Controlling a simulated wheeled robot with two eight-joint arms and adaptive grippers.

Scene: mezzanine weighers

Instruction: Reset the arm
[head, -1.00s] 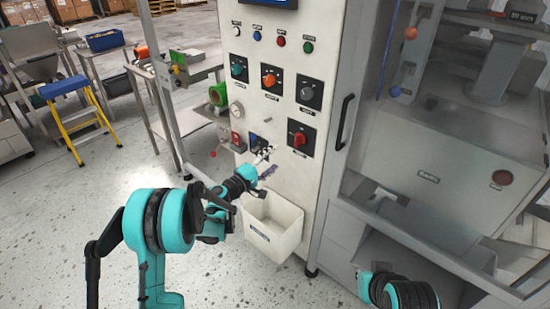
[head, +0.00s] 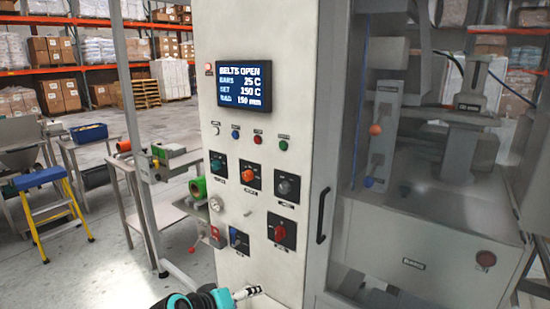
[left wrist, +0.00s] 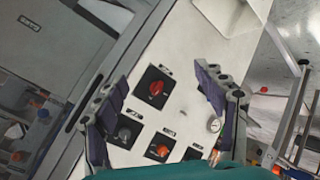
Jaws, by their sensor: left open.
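My left gripper (head: 246,293) is at the bottom edge of the head view, in front of the white control cabinet (head: 232,190) and below its lowest switches. In the left wrist view the gripper (left wrist: 163,98) has its two fingers spread wide with nothing between them. The panel with a red knob (left wrist: 156,87) and several dark and orange knobs shows beyond the fingers, apart from them. The same red knob (head: 282,232) is at the lower right of the panel in the head view. My right gripper is not in view.
A screen (head: 244,87) reads BELTS OPEN, BARS 25 C, SET 150 C. A black handle (head: 325,215) and a glazed machine bay are at right. A yellow and blue step stool (head: 50,212) and steel tables stand at left on open floor.

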